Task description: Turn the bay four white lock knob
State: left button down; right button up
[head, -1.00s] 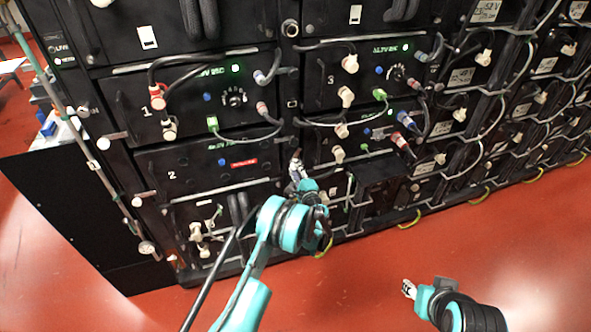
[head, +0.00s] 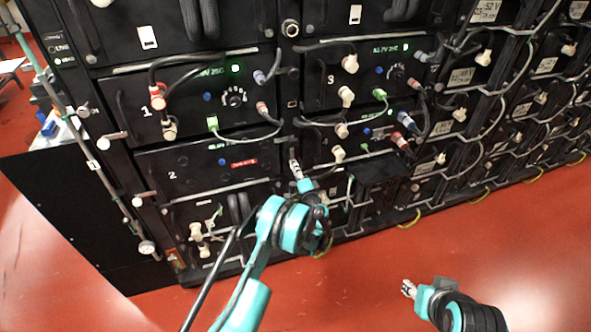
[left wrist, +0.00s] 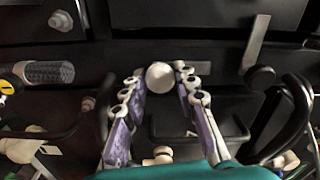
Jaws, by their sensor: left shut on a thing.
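The white lock knob (left wrist: 160,75) shows as a pale round head between my left fingertips in the left wrist view. In the head view it is hard to separate from the fingers. My left gripper (head: 295,167) is shut on the knob at the left edge of bay four (head: 318,152), beside the upright between the two rack columns. It also shows in the left wrist view (left wrist: 160,82), with a fingertip on each side of the knob. My right gripper (head: 408,288) is low at the right, away from the rack; its jaw opening is too small to tell.
Bay two (head: 190,172) lies left of my left gripper and bay three (head: 332,78) above bay four. Cables and connectors, such as the red one (head: 398,139), stick out from the fronts. A black box (head: 385,167) juts out at the lower right. Red floor (head: 350,290) is clear in front.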

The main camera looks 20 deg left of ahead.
dwell(0.3)
pick_arm(q)
jog(key=c, duration=1.2)
grip_release()
jog(key=shift+s, duration=0.1)
jog(key=v, duration=1.2)
